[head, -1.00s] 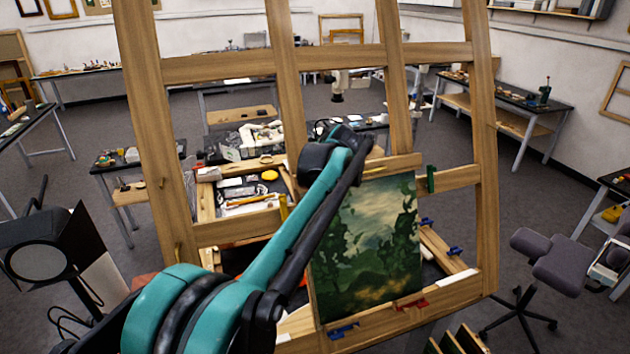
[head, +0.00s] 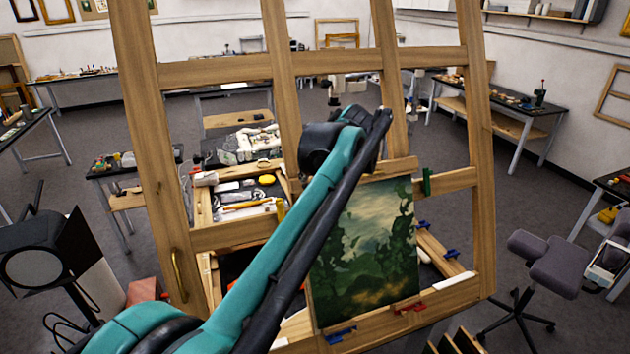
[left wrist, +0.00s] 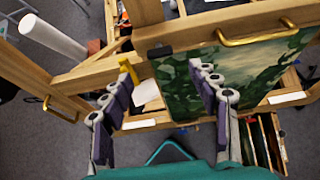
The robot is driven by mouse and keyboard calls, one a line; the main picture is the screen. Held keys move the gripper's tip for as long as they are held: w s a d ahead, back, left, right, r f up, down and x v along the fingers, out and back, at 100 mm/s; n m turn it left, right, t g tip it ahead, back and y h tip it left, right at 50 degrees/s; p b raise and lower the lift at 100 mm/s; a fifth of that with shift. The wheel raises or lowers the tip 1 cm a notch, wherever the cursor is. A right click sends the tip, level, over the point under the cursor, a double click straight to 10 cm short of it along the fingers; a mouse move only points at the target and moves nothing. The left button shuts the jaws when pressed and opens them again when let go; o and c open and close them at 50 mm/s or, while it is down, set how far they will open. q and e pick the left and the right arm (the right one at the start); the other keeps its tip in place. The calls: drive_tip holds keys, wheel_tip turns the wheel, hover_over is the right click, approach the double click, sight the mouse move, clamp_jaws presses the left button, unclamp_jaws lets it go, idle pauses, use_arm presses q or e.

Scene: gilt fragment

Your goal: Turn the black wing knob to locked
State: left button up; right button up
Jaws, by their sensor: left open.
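A small dark piece (left wrist: 160,50) on the wooden crossbar in the left wrist view may be the black wing knob; its wings and setting are too small to tell. I cannot make out the knob in the head view, where my arm covers part of the crossbar. My left gripper (left wrist: 161,74) is open and empty, its two fingers spread below the dark piece. It seems apart from the bar. The gripper is hidden in the head view. My right gripper is in neither view.
The large wooden easel frame (head: 215,70) fills the middle. A green landscape painting (head: 365,250) stands on it, close to my arm. Brass handles (left wrist: 255,40) stick out from the wood. A yellow clip (left wrist: 127,70) and a green clip (head: 427,182) sit on the frame.

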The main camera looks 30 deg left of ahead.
use_arm(q)
drive_tip(key=shift+v, duration=1.4)
drive_tip(key=s+d+f+n+h+b, duration=0.2)
drive_tip(key=s+d+f+n+b, duration=0.3)
drive_tip(key=f+b, duration=0.6)
drive_tip(key=s+d+f+n+t+h+b, duration=0.1)
drive_tip(key=s+d+f+n+b, duration=0.3)
drive_tip(key=f, duration=2.4)
drive_tip(key=s+d+f+n+h+b, duration=0.3)
drive_tip(key=s+d+f+n+b, duration=0.2)
drive_tip(key=s+f+n+b, duration=0.9)
wheel_tip(320, 180, down, 6)
drive_tip(key=n+b, duration=0.3)
drive_tip(key=b, duration=0.2)
drive_tip(key=shift+s+d+t, duration=0.25)
drive_tip(key=shift+d+t, duration=0.1)
drive_tip(key=shift+t, duration=0.05)
